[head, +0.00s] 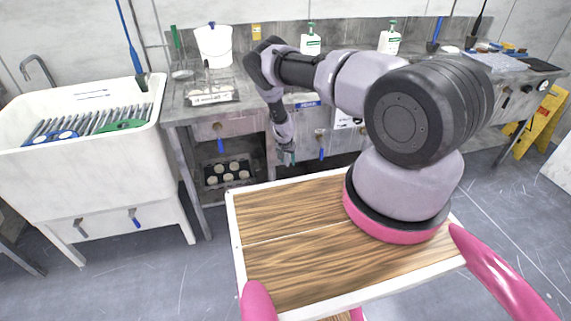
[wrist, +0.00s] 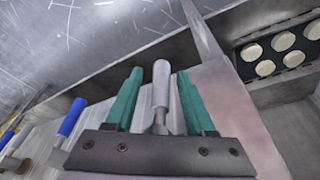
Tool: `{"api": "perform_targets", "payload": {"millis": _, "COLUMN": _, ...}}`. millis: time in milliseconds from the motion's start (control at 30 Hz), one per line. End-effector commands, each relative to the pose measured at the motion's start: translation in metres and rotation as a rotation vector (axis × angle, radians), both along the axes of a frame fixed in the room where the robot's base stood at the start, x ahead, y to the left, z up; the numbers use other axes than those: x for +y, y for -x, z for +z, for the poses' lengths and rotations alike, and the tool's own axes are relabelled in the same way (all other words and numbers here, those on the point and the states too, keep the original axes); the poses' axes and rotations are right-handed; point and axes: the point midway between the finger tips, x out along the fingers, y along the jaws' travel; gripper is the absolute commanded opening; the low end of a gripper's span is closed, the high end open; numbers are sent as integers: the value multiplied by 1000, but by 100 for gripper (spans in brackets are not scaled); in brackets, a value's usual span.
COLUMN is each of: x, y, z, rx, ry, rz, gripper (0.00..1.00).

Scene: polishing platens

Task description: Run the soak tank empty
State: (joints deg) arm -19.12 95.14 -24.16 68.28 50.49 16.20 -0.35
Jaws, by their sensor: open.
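My gripper (head: 286,157) is at the front of the grey bench, between two blue-handled valves. The wrist view shows its two teal fingers (wrist: 159,74) apart. A pale grey lever handle (wrist: 161,85) lies between them, with visible gaps on both sides; contact cannot be told. The grey lever cannot be made out in the head view. No readable label shows me which vessel is the soak tank. Its liquid level cannot be told.
Blue-handled bench valves (head: 221,145) (head: 321,153) hang either side of my gripper; blue handles (wrist: 71,118) also show in the wrist view. A dark tray of round pads (head: 228,172) sits under the bench. A yellow floor sign (head: 535,125) stands right. Grey floor is clear in front.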

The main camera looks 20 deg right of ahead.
Motion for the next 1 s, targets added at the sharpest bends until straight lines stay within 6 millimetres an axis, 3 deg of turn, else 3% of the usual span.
{"api": "perform_targets", "payload": {"millis": 133, "x": 4, "y": 4, "z": 12, "rx": 0, "ry": -2, "rz": -2, "gripper": 55}}
{"api": "perform_targets", "payload": {"millis": 600, "x": 63, "y": 84, "z": 10, "rx": 2, "ry": -1, "rz": 1, "gripper": 55}}
{"api": "perform_targets", "payload": {"millis": 1000, "x": 74, "y": 98, "z": 10, "rx": 0, "ry": 0, "rz": 0, "gripper": 55}}
